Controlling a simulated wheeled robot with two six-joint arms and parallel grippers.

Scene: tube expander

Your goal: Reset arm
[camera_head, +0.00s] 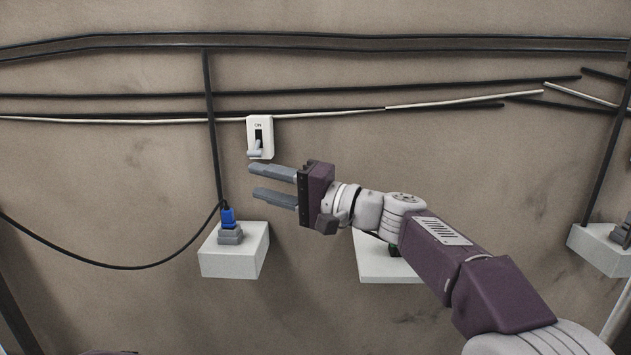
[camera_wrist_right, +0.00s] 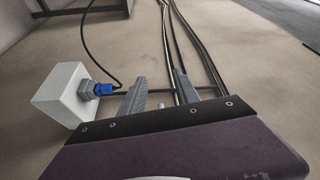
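My right arm comes in from the lower right in the head view. Its gripper (camera_head: 252,181) is open and empty, with the two grey fingers apart and pointing left. The upper finger lies just below the white wall switch (camera_head: 266,150), whose lever is down under the word "ON". In the right wrist view the gripper (camera_wrist_right: 158,88) also shows its fingers spread with nothing between them. My left gripper is not visible; only a sliver of dark purple shows at the bottom left edge of the head view.
A white wall block (camera_head: 232,262) holds a grey fitting with a blue connector (camera_head: 228,217), left of and below my fingers. Another white block (camera_head: 385,270) sits partly behind my arm, and a third (camera_head: 600,250) at the right. Cables run along the wall above.

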